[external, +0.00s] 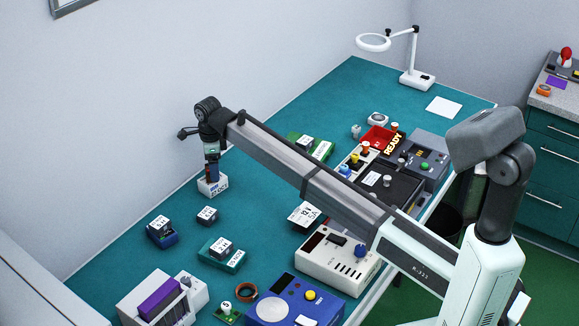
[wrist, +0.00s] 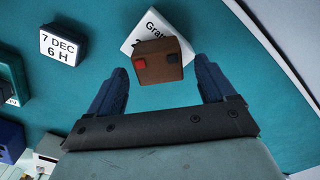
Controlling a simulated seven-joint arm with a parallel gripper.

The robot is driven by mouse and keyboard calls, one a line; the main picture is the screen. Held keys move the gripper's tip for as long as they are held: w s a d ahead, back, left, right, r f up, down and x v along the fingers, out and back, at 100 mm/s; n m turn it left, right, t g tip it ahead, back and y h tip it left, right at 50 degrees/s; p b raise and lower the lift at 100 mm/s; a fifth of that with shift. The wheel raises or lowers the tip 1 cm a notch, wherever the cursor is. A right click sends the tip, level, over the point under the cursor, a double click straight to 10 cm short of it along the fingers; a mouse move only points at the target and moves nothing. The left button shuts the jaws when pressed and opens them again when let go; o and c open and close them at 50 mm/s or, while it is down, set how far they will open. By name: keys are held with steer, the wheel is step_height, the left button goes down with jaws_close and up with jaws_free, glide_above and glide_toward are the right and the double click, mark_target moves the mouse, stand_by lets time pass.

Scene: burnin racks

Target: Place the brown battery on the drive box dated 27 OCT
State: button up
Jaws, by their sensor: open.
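The brown battery (wrist: 157,60), with a red and a dark terminal patch, appears to rest on a white box (wrist: 133,38), slightly turned against it. In the external view this white box (external: 213,187) has a label ending in OCT; its day number is hard to read. My gripper (wrist: 162,76) is open, its blue fingers apart on either side of the battery's near end, with gaps visible. In the external view my gripper (external: 211,164) points down just above the white box, and the battery is mostly hidden there.
A box marked 7 DEC 6 H (wrist: 62,45) lies left in the wrist view. Small dated boxes (external: 207,215) and coloured trays (external: 222,254) stand nearby. Instruments (external: 340,260) line the table's right side. The teal table (external: 280,215) is clear around the white box.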

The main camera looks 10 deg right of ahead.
step_height(320, 180, up, 11)
stand_by(0.4)
